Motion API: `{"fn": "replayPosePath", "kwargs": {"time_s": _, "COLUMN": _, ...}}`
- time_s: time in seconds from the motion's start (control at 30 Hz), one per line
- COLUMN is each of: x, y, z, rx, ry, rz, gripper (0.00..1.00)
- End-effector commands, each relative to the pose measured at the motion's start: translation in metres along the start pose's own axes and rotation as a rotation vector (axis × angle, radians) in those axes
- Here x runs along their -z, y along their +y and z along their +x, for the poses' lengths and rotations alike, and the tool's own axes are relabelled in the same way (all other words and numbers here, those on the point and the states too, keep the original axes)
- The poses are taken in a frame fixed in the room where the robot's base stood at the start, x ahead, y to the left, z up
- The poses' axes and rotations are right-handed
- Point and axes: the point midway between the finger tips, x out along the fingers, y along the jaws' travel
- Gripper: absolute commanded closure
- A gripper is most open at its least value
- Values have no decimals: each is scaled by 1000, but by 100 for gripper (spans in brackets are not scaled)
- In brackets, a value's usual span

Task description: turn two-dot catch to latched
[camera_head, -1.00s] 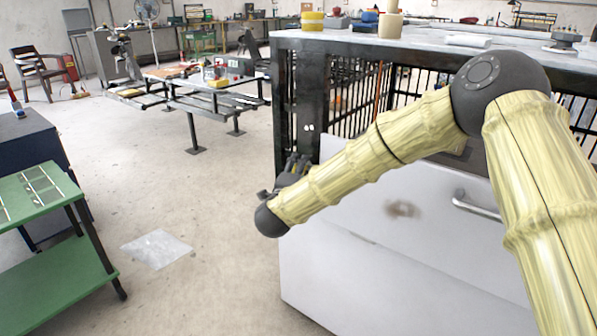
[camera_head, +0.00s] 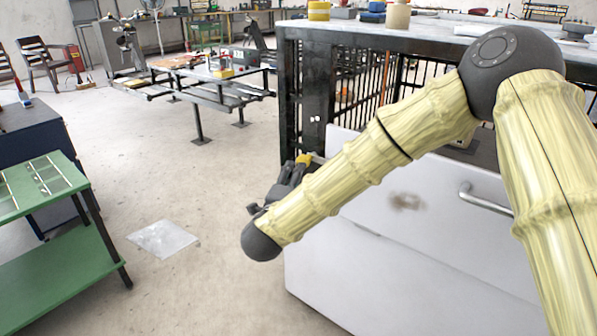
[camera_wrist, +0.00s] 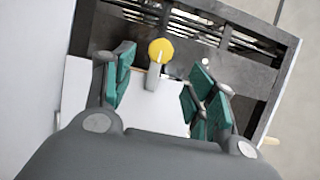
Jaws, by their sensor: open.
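The two-dot catch shows as a yellow round piece (camera_head: 304,159) on the cabinet's front post, below two white dots. In the wrist view the catch (camera_wrist: 160,50) has a yellow disc with a pale line and a grey lever pointing toward me. My gripper (camera_head: 288,178) is beside the catch in the head view, partly hidden by my arm. In the wrist view my gripper (camera_wrist: 164,74) is open, its green-padded fingers on either side of the catch's lever. Contact cannot be told.
The cabinet (camera_head: 300,75) has a barred upper part and a white front panel (camera_head: 370,280) with a metal handle (camera_head: 485,199). Round pieces and other items stand on its top. A green table (camera_head: 60,250) is at left.

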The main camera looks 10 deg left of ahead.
Motion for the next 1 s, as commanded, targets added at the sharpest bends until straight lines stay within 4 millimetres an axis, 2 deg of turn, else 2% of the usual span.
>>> {"fn": "replayPosePath", "kwargs": {"time_s": 0.2, "x": 0, "y": 0, "z": -18, "rx": 0, "ry": -1, "rz": 0, "gripper": 44}}
{"fn": "replayPosePath", "kwargs": {"time_s": 0.57, "x": 0, "y": 0, "z": -20, "rx": 0, "ry": 0, "rz": 0, "gripper": 44}}
{"fn": "replayPosePath", "kwargs": {"time_s": 0.67, "x": 3, "y": 7, "z": -20, "rx": -10, "ry": -6, "rz": -17, "gripper": 44}}
{"fn": "replayPosePath", "kwargs": {"time_s": 0.77, "x": 13, "y": 33, "z": -20, "rx": -47, "ry": -33, "rz": -78, "gripper": 44}}
{"fn": "replayPosePath", "kwargs": {"time_s": 0.87, "x": 30, "y": 78, "z": -24, "rx": -113, "ry": -83, "rz": -185, "gripper": 44}}
{"fn": "replayPosePath", "kwargs": {"time_s": 1.0, "x": 64, "y": 149, "z": -37, "rx": -227, "ry": -174, "rz": -361, "gripper": 44}}
